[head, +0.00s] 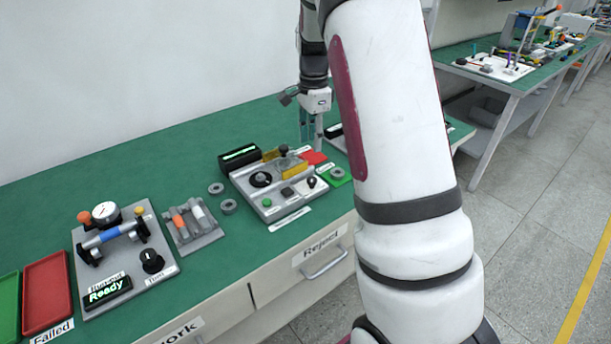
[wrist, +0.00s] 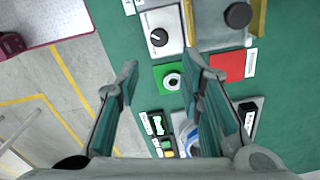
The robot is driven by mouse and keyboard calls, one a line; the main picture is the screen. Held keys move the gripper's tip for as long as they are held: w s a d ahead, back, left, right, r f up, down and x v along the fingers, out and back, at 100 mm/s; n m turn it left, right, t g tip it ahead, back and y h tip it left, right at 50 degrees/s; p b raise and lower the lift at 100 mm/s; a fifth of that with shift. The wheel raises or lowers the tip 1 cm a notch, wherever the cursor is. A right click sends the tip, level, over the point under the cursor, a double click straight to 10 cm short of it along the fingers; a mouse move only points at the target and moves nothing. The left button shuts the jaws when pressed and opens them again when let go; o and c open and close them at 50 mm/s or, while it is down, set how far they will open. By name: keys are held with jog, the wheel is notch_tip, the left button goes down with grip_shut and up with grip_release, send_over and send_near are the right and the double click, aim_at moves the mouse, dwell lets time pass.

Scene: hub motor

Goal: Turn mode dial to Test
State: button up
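A small black knob with a white pointer line (wrist: 158,37) sits on the pale plate of the central fixture; it also shows in the head view (head: 311,182). A larger black round dial (head: 261,179) is on the same fixture. Another black knob (head: 152,262) stands on the left fixture, beside a display reading "Ready". No mode label is legible, so I cannot tell which is the mode dial. My gripper (wrist: 160,74) is open and empty, fingers pointing down above the bench. It shows behind the central fixture in the head view (head: 313,130), apart from every knob.
A green pad with a grey ring (wrist: 172,80) and a red pad (wrist: 235,65) lie beside the fixture. Yellow blocks (head: 290,164) and a black display box (head: 239,155) rise from it. A red tray (head: 47,290) is at left. My arm hides the bench's right part.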

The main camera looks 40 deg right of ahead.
aim_at(312, 179)
notch_tip(312, 179, down, 13)
jog(key=shift+r, duration=0.1)
dwell(0.3)
grip_shut()
